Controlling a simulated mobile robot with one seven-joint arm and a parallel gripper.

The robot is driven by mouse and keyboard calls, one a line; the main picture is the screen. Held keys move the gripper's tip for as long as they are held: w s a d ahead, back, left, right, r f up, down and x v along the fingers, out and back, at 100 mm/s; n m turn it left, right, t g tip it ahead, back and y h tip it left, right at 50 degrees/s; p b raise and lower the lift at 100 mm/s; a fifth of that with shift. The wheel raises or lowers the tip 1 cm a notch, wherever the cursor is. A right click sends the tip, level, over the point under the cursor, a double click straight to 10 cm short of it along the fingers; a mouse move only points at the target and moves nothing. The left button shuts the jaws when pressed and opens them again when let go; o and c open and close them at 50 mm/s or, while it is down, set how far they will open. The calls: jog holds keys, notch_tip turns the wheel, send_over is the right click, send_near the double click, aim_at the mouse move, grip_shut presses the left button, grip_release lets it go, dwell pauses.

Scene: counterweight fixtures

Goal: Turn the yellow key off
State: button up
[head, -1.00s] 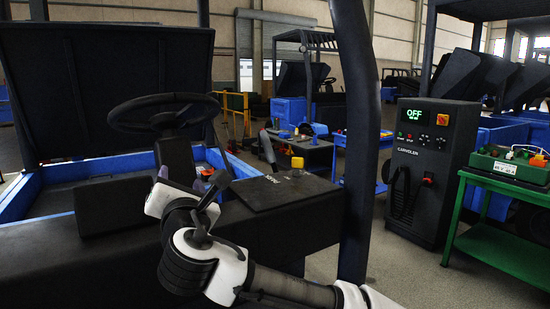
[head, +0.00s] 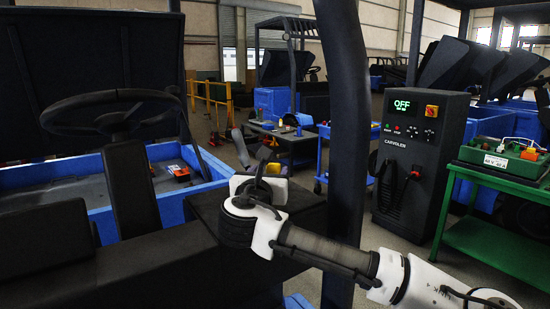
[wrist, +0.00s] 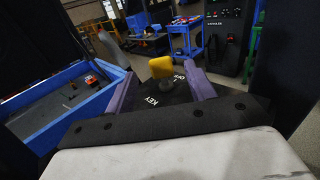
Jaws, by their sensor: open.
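The yellow key (wrist: 159,67) stands up from a dark panel marked "KEY" (wrist: 152,102), with more white lettering partly hidden beside it. Its yellow head sits on a short grey stem. My gripper (wrist: 163,75) is open, with one purple finger left of the key and one right of it. Clear gaps show on both sides, and neither finger appears to touch it. In the head view my gripper (head: 258,184) is over the dark console, and a bit of the yellow key (head: 272,168) shows behind it. The key's exact turn angle is hard to read.
A dark upright post (head: 345,150) stands close right of my gripper. The steering wheel (head: 115,115) and a blue-rimmed bay (head: 165,152) are left. A charger (head: 418,160) showing "OFF" and a green table (head: 500,245) stand at right.

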aim_at(273, 165)
jog(key=w, duration=0.2)
jog(key=w+d+p, duration=0.1)
jog(key=w, duration=0.2)
jog(key=w+p, duration=0.1)
jog(key=w, duration=0.2)
jog(key=shift+d, duration=0.25)
jog(key=shift+c, duration=0.2)
jog(key=c, duration=0.9)
